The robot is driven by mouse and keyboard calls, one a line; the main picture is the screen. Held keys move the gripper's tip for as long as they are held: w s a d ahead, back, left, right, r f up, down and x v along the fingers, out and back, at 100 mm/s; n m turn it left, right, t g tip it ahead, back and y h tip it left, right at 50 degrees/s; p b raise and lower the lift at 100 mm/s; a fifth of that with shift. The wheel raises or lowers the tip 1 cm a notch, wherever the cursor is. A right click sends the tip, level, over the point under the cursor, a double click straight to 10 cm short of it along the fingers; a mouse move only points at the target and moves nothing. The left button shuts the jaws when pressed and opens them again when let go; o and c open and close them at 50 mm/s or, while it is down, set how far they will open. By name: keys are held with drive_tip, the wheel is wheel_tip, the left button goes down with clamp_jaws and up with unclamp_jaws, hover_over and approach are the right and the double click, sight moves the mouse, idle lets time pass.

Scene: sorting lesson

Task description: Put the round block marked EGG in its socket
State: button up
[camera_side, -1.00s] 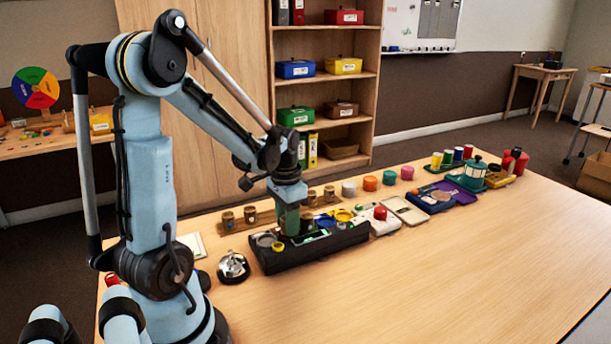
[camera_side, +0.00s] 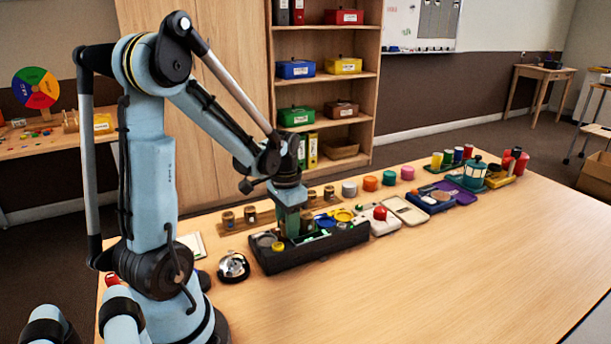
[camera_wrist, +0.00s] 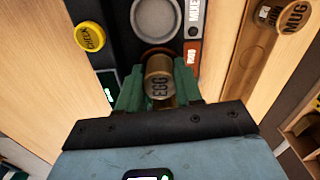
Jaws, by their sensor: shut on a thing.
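My gripper (camera_wrist: 158,80) has green fingers closed on the sides of a brass-coloured round block marked EGG (camera_wrist: 160,88). In the side view my gripper (camera_side: 292,222) points down over the black tray (camera_side: 312,253), toward its left part. The tray (camera_wrist: 120,45) also shows in the wrist view. A dark round opening with a brown rim (camera_wrist: 158,51) lies just beyond the block, partly hidden by it. I cannot tell whether the block touches or enters it. The block itself is hidden by the fingers in the side view.
A large grey round dish (camera_wrist: 156,17) and a yellow CHECK button (camera_wrist: 90,37) are close by. A round block marked MUG (camera_wrist: 294,17) stands on a wooden rack to the right. A bell (camera_side: 233,267) stands left of the tray. The front table is clear.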

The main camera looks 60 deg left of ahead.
drive_tip(key=shift+f, duration=0.1)
drive_tip(key=o, duration=0.7)
drive_tip(key=shift+r, duration=5.5)
drive_tip(key=shift+r, duration=0.1)
drive_tip(key=shift+r, duration=2.9)
